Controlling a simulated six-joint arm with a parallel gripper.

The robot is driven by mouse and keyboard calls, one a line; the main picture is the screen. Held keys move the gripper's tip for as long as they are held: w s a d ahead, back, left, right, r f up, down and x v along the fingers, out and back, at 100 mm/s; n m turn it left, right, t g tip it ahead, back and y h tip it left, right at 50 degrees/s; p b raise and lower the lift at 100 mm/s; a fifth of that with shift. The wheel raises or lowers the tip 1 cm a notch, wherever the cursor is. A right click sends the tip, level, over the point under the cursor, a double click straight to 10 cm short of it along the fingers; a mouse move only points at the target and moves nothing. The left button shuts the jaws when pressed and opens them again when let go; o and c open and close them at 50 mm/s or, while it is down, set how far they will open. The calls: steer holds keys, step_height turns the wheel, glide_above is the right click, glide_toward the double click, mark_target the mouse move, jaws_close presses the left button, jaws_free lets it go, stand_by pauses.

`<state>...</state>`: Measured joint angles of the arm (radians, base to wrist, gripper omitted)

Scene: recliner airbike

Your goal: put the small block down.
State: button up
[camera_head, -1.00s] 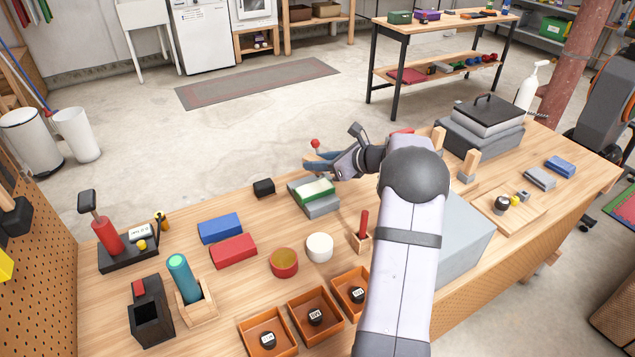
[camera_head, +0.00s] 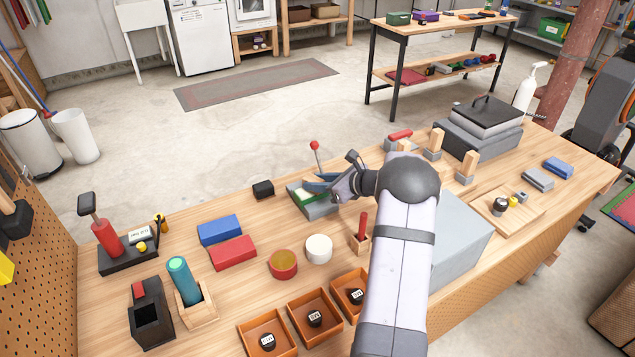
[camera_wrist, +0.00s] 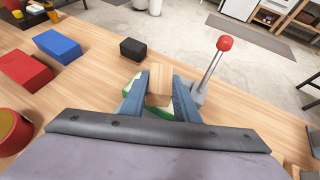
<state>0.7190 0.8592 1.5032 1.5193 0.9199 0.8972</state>
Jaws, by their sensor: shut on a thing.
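My gripper (camera_head: 320,182) has blue fingers and hangs over a grey base (camera_head: 320,210) with a green top (camera_head: 304,197). In the wrist view, my gripper (camera_wrist: 160,92) is shut on a small tan, wood-coloured block (camera_wrist: 160,76). The block sits between the fingers, and green (camera_wrist: 131,84) shows beside and below it. I cannot tell whether the block touches the green surface. In the head view my gripper hides the block and part of the base.
A lever with a red knob (camera_head: 314,145) rises close behind my gripper, also seen in the wrist view (camera_wrist: 225,43). A black block (camera_head: 263,188) stands left. A white round piece (camera_head: 318,248) and a red-handled tool (camera_head: 362,228) stand in front.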

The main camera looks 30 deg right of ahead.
steer(key=shift+f, duration=0.1)
steer(key=shift+f, duration=0.15)
steer(key=o, duration=1)
steer(key=shift+r, duration=0.3)
steer(key=b+v, duration=0.2)
steer(key=v, duration=1)
